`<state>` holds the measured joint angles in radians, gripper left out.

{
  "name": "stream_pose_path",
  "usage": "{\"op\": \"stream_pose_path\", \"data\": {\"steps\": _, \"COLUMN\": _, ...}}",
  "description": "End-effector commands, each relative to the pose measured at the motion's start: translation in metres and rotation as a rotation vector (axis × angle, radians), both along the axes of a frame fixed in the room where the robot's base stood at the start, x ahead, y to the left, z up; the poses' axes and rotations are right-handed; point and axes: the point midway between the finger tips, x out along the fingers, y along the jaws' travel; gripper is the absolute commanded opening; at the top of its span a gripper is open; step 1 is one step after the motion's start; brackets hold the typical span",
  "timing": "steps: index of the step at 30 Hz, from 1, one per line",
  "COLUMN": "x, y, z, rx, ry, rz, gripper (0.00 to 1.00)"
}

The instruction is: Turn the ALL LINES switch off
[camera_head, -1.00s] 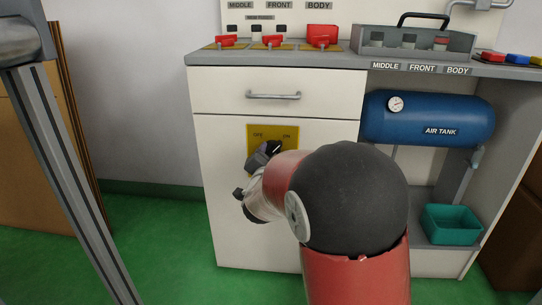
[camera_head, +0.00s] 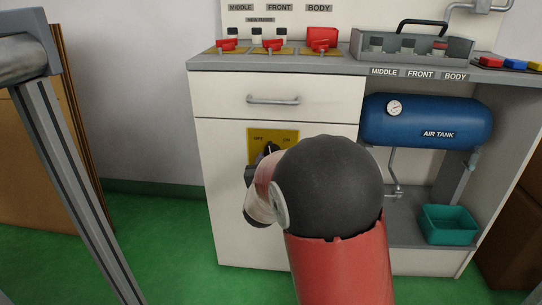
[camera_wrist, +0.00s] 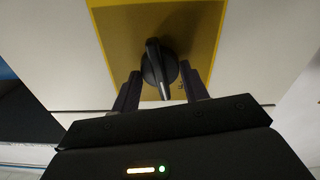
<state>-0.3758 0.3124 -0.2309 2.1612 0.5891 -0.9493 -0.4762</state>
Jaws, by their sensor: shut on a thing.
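The ALL LINES switch is a black rotary knob with a bar handle (camera_wrist: 153,62) on a yellow plate (camera_head: 286,135) on the white cabinet front. In the head view the plate reads OFF at left and ON at right. The knob (camera_head: 268,148) shows just above my arm, its pale mark pointing roughly up, between the two labels. My gripper (camera_wrist: 160,73) is at the knob, one dark finger on each side, shut on it. In the head view my arm hides most of the gripper and the lower right of the plate.
Above are a drawer with a handle (camera_head: 273,99) and a worktop with several red-handled valves (camera_head: 322,38). A grey caddy (camera_head: 415,46) stands on the worktop. At right are a blue air tank (camera_head: 428,120) and a teal bin (camera_head: 449,225). Green floor (camera_head: 170,225) is clear at left.

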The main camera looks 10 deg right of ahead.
Motion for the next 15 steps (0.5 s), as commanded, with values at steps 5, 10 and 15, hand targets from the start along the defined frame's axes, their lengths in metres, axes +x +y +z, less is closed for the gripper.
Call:
{"op": "stream_pose_path", "data": {"steps": 5, "x": -0.0001, "y": 0.0007, "z": 0.0016, "rx": -0.158, "ry": 0.055, "rz": 0.0, "gripper": 0.22}}
{"op": "stream_pose_path", "data": {"steps": 10, "x": 0.0, "y": 0.0007, "z": 0.0015, "rx": -0.3, "ry": 0.1, "rz": 0.001, "gripper": 0.22}}
{"op": "stream_pose_path", "data": {"steps": 15, "x": 0.0, "y": 0.0013, "z": 0.0009, "rx": -0.418, "ry": 0.138, "rz": 0.002, "gripper": 0.22}}
